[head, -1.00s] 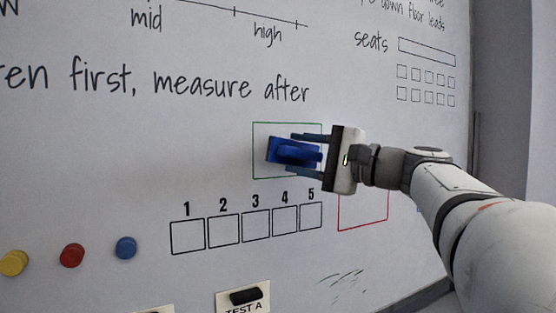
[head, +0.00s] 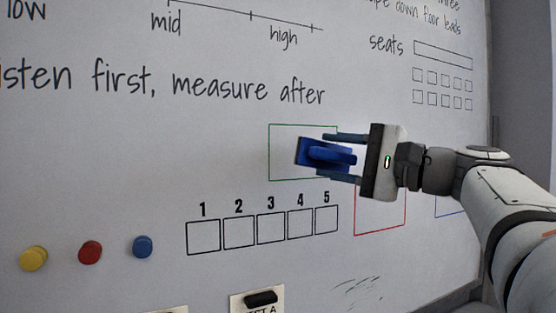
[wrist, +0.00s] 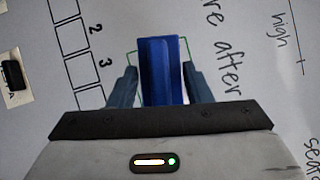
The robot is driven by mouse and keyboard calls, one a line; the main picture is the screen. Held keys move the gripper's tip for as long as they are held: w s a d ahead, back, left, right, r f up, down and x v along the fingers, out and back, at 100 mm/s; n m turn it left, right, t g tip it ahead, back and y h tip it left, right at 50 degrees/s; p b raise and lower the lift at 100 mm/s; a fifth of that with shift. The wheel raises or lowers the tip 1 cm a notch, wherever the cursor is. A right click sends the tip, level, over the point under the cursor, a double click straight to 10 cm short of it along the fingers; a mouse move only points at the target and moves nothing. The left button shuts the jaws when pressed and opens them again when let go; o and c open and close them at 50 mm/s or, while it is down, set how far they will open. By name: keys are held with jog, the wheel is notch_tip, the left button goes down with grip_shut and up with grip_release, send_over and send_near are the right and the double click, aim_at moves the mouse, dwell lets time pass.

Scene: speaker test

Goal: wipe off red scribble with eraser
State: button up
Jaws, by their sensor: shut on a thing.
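A blue eraser (head: 312,155) is held between the two fingers of my gripper (head: 328,155), in front of the whiteboard inside and over the right part of a green outlined box (head: 270,150). In the wrist view the eraser (wrist: 162,70) stands between the fingers, with the green outline behind it. I cannot tell whether the eraser touches the board. No red scribble shows in either view. A red outlined box (head: 355,225) sits lower right, partly behind my gripper, and its visible inside looks clear.
The whiteboard (head: 90,160) carries numbered boxes (head: 270,228), handwriting and a seats grid. Yellow (head: 33,258), red (head: 90,252) and blue (head: 142,246) round magnets sit at lower left. A black piece (head: 261,298) is on a label below.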

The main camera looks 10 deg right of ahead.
jog(key=shift+s, duration=0.15)
dwell(0.4)
jog(key=shift+w+a+p, duration=0.15)
jog(key=shift+w+a, duration=0.25)
jog(key=shift+w, duration=0.7)
jog(key=shift+w+a+p, duration=0.1)
jog(key=shift+w+a, duration=0.25)
jog(key=shift+w, duration=0.8)
jog(key=shift+w+a+p, duration=0.15)
jog(key=shift+w+a, duration=0.25)
jog(key=shift+w, duration=0.7)
jog(key=shift+w+a, duration=0.3)
jog(key=shift+w, duration=0.65)
jog(key=shift+d, duration=0.1)
jog(key=shift+w+d+p, duration=0.6)
jog(key=shift+w+d, duration=0.55)
jog(key=shift+d, duration=2.3)
jog(key=shift+s+a+b, duration=0.4)
jog(key=shift+a+b, duration=0.15)
jog(key=shift+a, duration=0.65)
jog(key=shift+s+a+b, duration=0.45)
jog(key=shift+a+b, duration=0.05)
jog(key=shift+a, duration=0.65)
jog(key=shift+s+a+b, duration=0.4)
jog(key=shift+a+b, duration=0.15)
jog(key=shift+a, duration=0.65)
